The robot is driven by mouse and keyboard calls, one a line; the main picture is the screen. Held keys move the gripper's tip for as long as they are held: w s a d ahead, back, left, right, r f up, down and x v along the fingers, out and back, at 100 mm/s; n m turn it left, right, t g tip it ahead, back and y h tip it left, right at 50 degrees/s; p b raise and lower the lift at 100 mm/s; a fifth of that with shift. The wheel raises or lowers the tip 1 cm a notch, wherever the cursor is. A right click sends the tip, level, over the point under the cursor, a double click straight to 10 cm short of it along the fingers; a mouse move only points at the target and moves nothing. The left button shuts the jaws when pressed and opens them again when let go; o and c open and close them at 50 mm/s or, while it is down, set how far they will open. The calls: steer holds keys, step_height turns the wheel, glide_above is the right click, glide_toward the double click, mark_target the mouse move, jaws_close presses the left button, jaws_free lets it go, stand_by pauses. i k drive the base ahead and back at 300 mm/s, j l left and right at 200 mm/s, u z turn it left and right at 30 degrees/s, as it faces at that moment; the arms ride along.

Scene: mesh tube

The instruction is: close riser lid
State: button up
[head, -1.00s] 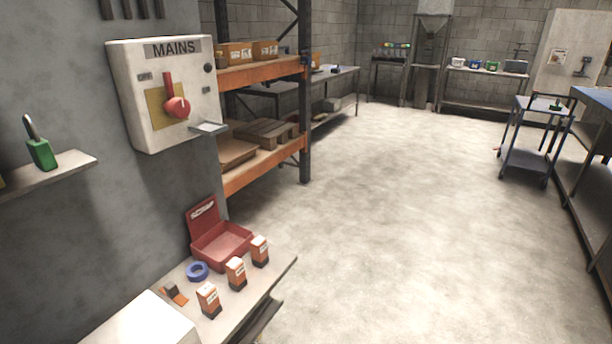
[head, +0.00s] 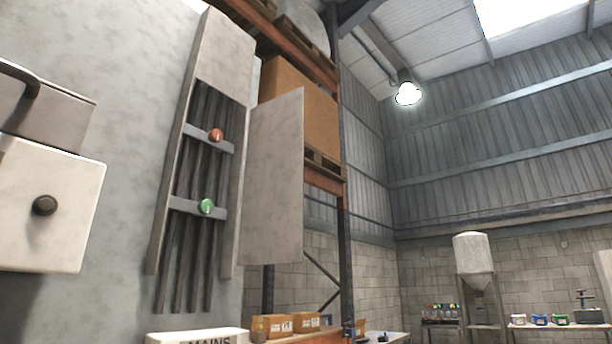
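The riser (head: 234,180) is a tall, shallow grey channel on the wall, left of the middle in the head view. Several dark cables run down inside it behind two crossbars. The upper bar carries a red round piece (head: 216,135), the lower bar a green one (head: 206,206). The riser lid (head: 272,185) is a flat pale grey panel at the channel's right side. It stands open, swung out to the right, so the cables are exposed. A fixed-looking grey cover (head: 226,52) closes the channel's top part. My gripper is not in view.
A white box with a dark knob (head: 45,205) is on the left, below a grey box with a dark handle (head: 40,105). The MAINS box top (head: 197,337) shows at the bottom. Racking with a large carton (head: 318,115) stands behind the lid.

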mark_target(273, 209)
steer(key=i+l+z, duration=0.15)
steer(key=z, duration=0.3)
steer(key=i+z, duration=0.25)
steer(key=z, duration=0.2)
steer(key=i, duration=3.85)
steer(key=i+u, duration=0.15)
steer(key=u, duration=0.25)
steer(key=i+u, duration=0.1)
steer(key=u, duration=0.25)
steer(key=i+l+u, duration=0.1)
steer(key=u, duration=0.3)
steer(key=i+l+u, duration=0.1)
steer(key=u, duration=3.05)
steer(key=j+z, duration=0.25)
steer(key=j, duration=0.15)
